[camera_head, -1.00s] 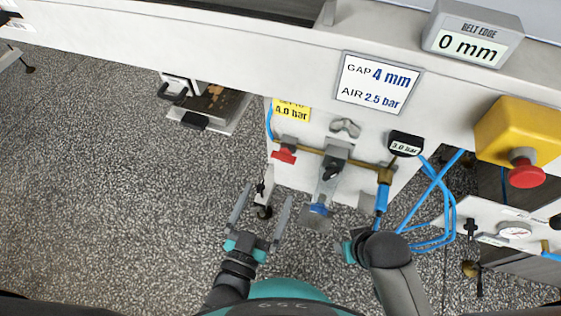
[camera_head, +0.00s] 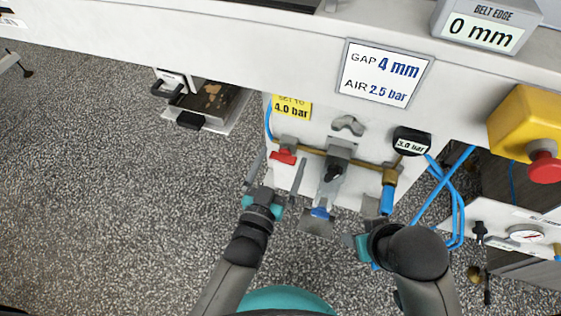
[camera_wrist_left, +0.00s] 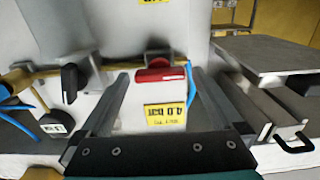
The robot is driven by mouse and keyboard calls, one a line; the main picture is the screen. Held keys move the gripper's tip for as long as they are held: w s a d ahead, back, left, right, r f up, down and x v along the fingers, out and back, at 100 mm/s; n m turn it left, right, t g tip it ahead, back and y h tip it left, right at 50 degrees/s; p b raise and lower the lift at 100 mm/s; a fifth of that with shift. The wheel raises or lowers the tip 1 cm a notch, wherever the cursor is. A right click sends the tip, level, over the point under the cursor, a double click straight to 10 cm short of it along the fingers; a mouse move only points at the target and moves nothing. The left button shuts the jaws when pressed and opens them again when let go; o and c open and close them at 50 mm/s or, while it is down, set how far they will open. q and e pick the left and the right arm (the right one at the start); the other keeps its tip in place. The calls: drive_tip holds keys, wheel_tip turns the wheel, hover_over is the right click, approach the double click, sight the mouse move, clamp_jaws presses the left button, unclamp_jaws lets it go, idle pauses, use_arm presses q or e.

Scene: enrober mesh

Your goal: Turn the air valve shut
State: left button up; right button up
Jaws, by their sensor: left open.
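The air valve has a red handle (camera_head: 284,156) on a brass pipe (camera_head: 312,151), on the white panel below the machine beam. In the left wrist view the red handle (camera_wrist_left: 160,75) lies crosswise, in line with the pipe, ahead of my fingers. My left gripper (camera_head: 280,166) is open, its two fingers apart and pointing at the panel, just below the red handle. Nothing shows between the fingertips in the left wrist view (camera_wrist_left: 157,80) except the handle beyond them. My right gripper (camera_head: 366,222) is at the lower right, largely hidden behind its own arm.
A yellow label (camera_head: 291,107) reading 4.0 bar sits above the valve. Blue hoses (camera_head: 441,192) hang there. A red emergency button (camera_head: 544,167) is far right.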

use_arm(q)
drive_tip(key=c, duration=1.3)
